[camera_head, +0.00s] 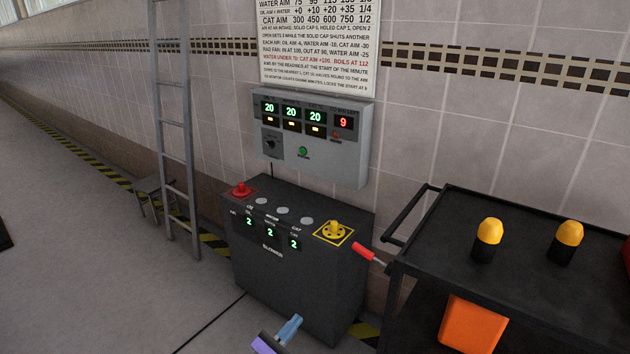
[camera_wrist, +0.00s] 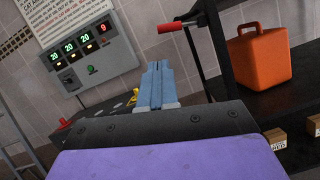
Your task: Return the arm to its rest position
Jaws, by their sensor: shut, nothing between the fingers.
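My gripper (camera_head: 289,329) shows at the bottom middle of the head view, with blue fingers and a purple body. In the wrist view my gripper (camera_wrist: 157,68) has its two blue fingers together, with nothing between them. It is in front of the dark blower console (camera_head: 290,290), apart from it as far as I can tell. The console has a red knob (camera_head: 241,190), grey buttons, green readouts showing 2, and a yellow knob (camera_head: 334,231) at its right corner. A red-handled lever (camera_head: 364,252) sticks out beside the console's right side; a red handle also shows in the wrist view (camera_wrist: 170,27).
A black cart (camera_head: 450,254) stands at the right, with two yellow-capped items (camera_head: 488,240) on top and an orange container (camera_head: 472,325) below. A grey panel (camera_head: 315,155) hangs on the wall. A ladder (camera_head: 174,110) and stool (camera_head: 152,186) stand left.

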